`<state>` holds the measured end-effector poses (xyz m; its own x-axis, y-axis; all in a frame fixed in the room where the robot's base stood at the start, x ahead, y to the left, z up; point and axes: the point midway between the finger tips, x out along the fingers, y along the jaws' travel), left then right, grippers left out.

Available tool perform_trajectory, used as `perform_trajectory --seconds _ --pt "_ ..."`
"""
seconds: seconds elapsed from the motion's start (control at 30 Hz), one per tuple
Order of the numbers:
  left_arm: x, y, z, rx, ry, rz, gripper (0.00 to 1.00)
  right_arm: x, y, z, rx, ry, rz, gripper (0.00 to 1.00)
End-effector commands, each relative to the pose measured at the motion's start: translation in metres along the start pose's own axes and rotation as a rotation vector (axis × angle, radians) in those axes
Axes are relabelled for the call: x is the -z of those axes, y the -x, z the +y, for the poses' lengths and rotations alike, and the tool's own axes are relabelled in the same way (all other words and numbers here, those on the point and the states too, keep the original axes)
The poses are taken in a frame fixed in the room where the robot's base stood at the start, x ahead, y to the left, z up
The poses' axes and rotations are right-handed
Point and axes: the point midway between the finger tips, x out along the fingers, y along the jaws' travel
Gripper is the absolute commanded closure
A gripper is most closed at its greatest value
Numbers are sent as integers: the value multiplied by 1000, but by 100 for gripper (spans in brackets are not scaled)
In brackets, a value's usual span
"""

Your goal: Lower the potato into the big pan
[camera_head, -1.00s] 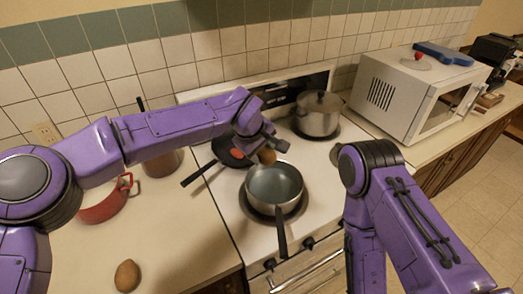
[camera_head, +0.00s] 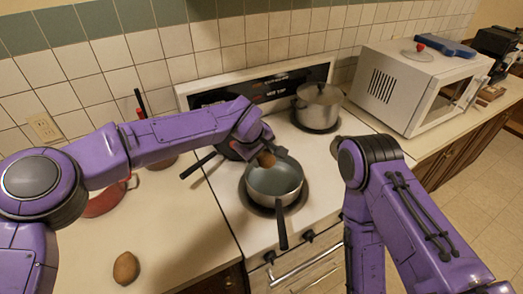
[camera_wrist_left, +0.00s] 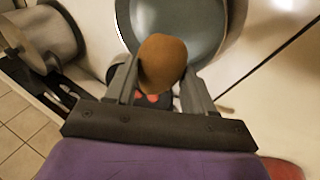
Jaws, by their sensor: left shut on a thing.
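My left gripper (camera_head: 262,148) is shut on a brown potato (camera_head: 267,159). In the head view the potato shows at the far left rim of the big pan (camera_head: 286,183), a grey pan with a dark handle on the stove. In the left wrist view the potato (camera_wrist_left: 162,60) sits between the two fingers (camera_wrist_left: 158,88) and overlaps the edge of the pan (camera_wrist_left: 214,40). I cannot tell its exact height above the pan. The pan's visible inside looks empty. My right gripper is out of view; only the right arm shows.
A lidded steel pot (camera_head: 318,106) stands on the back right burner. A dark pan (camera_head: 228,152) is partly hidden behind my left gripper. A red pot (camera_head: 103,204) and another brown, potato-like item (camera_head: 126,267) are on the left counter. A white microwave (camera_head: 408,86) stands at right.

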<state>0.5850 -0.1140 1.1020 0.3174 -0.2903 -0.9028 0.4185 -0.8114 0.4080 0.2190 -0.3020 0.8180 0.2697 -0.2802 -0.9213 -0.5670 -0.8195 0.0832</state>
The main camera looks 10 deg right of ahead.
Motion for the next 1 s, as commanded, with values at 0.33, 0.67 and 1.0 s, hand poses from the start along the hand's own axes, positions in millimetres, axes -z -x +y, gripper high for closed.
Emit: perform_trajectory --seconds 0.33,0.67,1.0 --pt "-3 -20 -9 -1 0 0 83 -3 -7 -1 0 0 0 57" --pt "-6 -38 -17 0 0 0 83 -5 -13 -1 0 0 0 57" --pt "-8 -53 -24 -1 0 1 83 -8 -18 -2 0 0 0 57"
